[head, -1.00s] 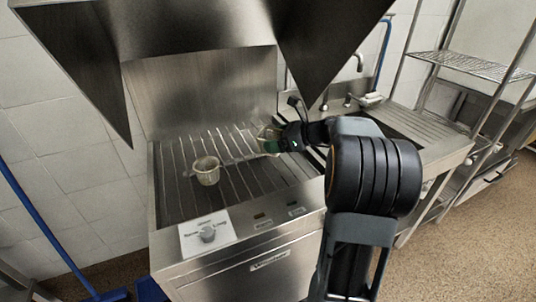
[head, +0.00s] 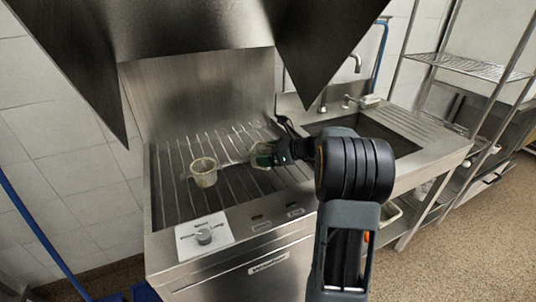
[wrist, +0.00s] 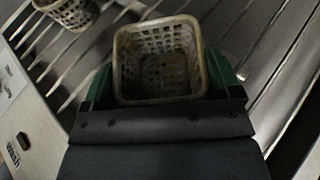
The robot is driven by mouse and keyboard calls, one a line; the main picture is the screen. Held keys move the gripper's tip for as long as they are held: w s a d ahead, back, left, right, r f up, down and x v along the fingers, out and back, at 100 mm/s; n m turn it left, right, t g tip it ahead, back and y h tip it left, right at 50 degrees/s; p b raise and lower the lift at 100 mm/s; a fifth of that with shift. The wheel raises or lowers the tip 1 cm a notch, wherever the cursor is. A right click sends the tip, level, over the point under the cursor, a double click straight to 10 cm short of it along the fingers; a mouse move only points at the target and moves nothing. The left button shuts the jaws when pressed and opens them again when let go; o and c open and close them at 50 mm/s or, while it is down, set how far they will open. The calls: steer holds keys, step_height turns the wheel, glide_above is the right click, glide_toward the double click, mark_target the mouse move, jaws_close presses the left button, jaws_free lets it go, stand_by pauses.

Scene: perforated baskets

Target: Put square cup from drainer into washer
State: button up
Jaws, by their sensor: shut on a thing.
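The square cup (wrist: 158,62) is a pale perforated basket with a square rim, seen in the wrist view between the green fingers of my gripper (wrist: 160,85). In the head view my gripper (head: 272,157) is over the right part of the washer's rack (head: 180,208), shut on the square cup (head: 261,159), which is partly hidden by the fingers. The cup is at or just above the bars; I cannot tell if it touches them. The washer is the steel machine with its hood raised.
A round perforated cup (head: 204,172) stands on the rack to the left; it also shows in the wrist view (wrist: 70,12). The steel hood (head: 200,25) hangs above. A sink (head: 375,135) and drainboard (head: 425,122) are at right. Rack bars between and behind the cups are clear.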

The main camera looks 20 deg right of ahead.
steer(key=shift+f, duration=0.1)
steer(key=o, duration=0.7)
steer(key=shift+f, duration=0.1)
steer(key=shift+s+d+r, duration=0.1)
steer(key=shift+r, duration=0.25)
steer(key=p+v, duration=0.1)
steer(key=v, duration=1)
steer(key=shift+s+d+r, duration=0.1)
steer(key=shift+s+d, duration=0.1)
steer(key=shift+s, duration=0.1)
